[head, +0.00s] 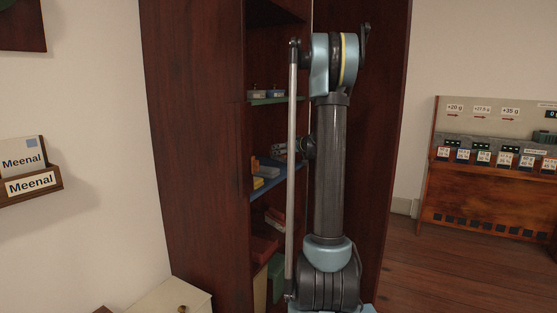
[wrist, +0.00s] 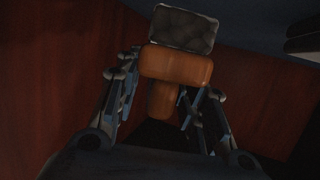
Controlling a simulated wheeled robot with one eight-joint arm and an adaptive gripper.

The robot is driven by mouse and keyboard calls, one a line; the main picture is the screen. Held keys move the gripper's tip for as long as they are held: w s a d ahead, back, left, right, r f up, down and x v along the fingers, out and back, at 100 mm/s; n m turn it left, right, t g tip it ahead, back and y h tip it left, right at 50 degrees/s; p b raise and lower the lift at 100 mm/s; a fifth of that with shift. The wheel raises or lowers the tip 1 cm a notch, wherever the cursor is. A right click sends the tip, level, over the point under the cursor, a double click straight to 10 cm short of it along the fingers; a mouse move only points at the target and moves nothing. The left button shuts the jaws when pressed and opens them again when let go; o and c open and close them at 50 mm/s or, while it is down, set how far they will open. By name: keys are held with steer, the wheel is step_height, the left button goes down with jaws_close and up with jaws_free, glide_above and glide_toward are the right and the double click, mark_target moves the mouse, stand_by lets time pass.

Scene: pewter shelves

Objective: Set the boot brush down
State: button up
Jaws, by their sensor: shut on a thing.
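The boot brush (wrist: 177,66) shows in the wrist view as an orange-brown body with a narrower stem below it. A grey, textured block (wrist: 183,29) sits right against its top edge; I cannot tell whether it is the bristles. My gripper (wrist: 160,90) has a finger on either side of the brush and is shut on it. The wrist view is dark, and what lies under the brush is hidden. In the head view my arm stands in front of the shelves, and neither gripper nor brush can be seen there.
A dark red-brown cabinet (head: 195,130) holds a green shelf (head: 270,101) and a blue shelf (head: 265,189) with small boxes. Reddish panels (wrist: 60,60) flank the gripper. A cream box (head: 175,297) stands low at left, a labelled wooden stand (head: 480,190) at right. Floor (head: 450,270) there is clear.

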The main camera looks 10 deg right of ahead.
mark_target(281, 156)
steer(key=shift+f, duration=1.65)
steer(key=o, duration=1.2)
steer(key=shift+f, duration=0.1)
